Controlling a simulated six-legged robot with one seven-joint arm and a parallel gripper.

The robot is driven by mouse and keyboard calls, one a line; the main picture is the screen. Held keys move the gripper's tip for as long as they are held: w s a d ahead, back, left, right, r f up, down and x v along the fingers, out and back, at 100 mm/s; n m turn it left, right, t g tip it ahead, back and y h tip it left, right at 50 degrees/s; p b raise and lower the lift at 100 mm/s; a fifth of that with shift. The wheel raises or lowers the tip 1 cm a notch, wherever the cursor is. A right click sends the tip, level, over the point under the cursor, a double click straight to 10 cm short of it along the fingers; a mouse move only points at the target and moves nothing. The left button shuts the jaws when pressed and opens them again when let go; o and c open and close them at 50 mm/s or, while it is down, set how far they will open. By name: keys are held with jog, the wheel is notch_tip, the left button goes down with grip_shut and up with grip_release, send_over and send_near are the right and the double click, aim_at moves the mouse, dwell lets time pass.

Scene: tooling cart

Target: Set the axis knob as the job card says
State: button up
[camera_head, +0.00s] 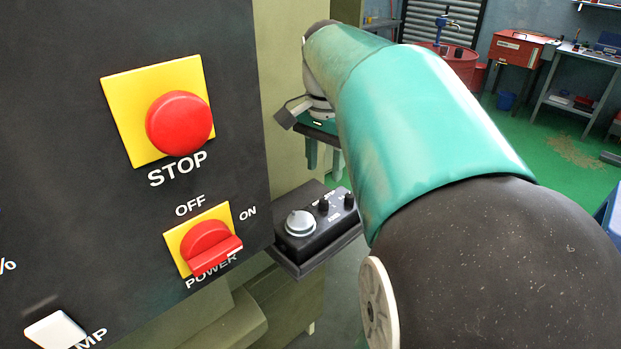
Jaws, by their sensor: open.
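A small black control box (312,243) sits on the side of the machine, below the picture's middle. It carries a large silver round dial (300,223) and two small black knobs, one nearer the dial (323,206) and one at the right end (348,201). Their markings are too small to read, so I cannot tell which is the axis knob or how it is set. My gripper (324,170) points down above the box's back part, apart from it, with its teal fingers spread and empty. My arm covers much of the view to the right. No job card shows.
The dark machine panel (60,140) at left has a red STOP button (178,123), a red POWER switch (207,247) and a white switch (55,331). Behind stand a red drum (455,62), a red toolbox (518,47) and a workbench (585,58) on green floor.

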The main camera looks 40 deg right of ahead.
notch_tip(320, 180, up, 6)
jog(key=shift+f, duration=0.15)
dwell(0.6)
